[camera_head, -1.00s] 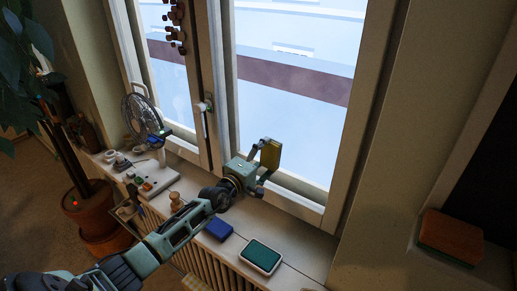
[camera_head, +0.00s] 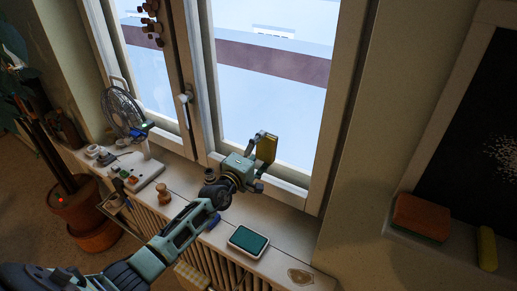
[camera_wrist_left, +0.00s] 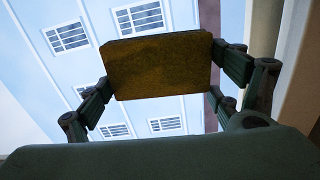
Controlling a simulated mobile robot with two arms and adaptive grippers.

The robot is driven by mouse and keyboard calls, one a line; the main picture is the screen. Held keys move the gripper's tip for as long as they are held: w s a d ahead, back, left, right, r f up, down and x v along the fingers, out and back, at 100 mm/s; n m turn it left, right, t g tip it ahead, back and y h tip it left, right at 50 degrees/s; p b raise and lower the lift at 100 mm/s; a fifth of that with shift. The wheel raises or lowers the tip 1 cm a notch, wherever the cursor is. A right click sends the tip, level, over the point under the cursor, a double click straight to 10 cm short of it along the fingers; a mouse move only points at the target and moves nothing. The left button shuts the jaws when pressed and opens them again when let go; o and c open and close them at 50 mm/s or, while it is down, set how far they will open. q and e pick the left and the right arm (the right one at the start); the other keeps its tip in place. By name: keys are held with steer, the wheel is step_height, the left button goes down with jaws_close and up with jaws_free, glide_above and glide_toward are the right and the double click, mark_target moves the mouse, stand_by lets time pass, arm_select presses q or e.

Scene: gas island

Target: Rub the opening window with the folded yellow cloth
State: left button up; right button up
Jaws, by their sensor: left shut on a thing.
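The folded yellow cloth (camera_head: 267,149) is held upright in my left gripper (camera_head: 262,160), in front of the lower part of the right window pane (camera_head: 275,95). In the left wrist view the cloth (camera_wrist_left: 158,65) spans between the two fingers, which are shut on its sides. Window and building facade show behind it. I cannot tell whether the cloth touches the glass. The window handle (camera_head: 185,98) is on the middle frame, left of the gripper. My right gripper is not in view.
On the sill are a fan (camera_head: 122,108), a white board with small parts (camera_head: 143,174), a wooden knob-like piece (camera_head: 164,193) and a green pad (camera_head: 248,241). A sponge (camera_head: 421,217) and a yellow cylinder (camera_head: 487,248) lie on the ledge below the blackboard. A potted plant (camera_head: 80,208) stands left.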

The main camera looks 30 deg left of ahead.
mark_target(236, 133)
arm_select(q)
steer(key=a+b, duration=0.4)
steer(key=a, duration=0.1)
steer(key=a+b, duration=0.2)
steer(key=shift+w+a+f, duration=0.15)
steer(key=shift+w+a, duration=0.1)
steer(key=shift+w, duration=0.1)
steer(key=shift+a, duration=0.3)
steer(key=a+b, duration=0.2)
steer(key=b, duration=0.2)
steer(key=shift+w+a, duration=0.1)
steer(key=shift+a, duration=0.15)
steer(key=shift+a+b, duration=0.7)
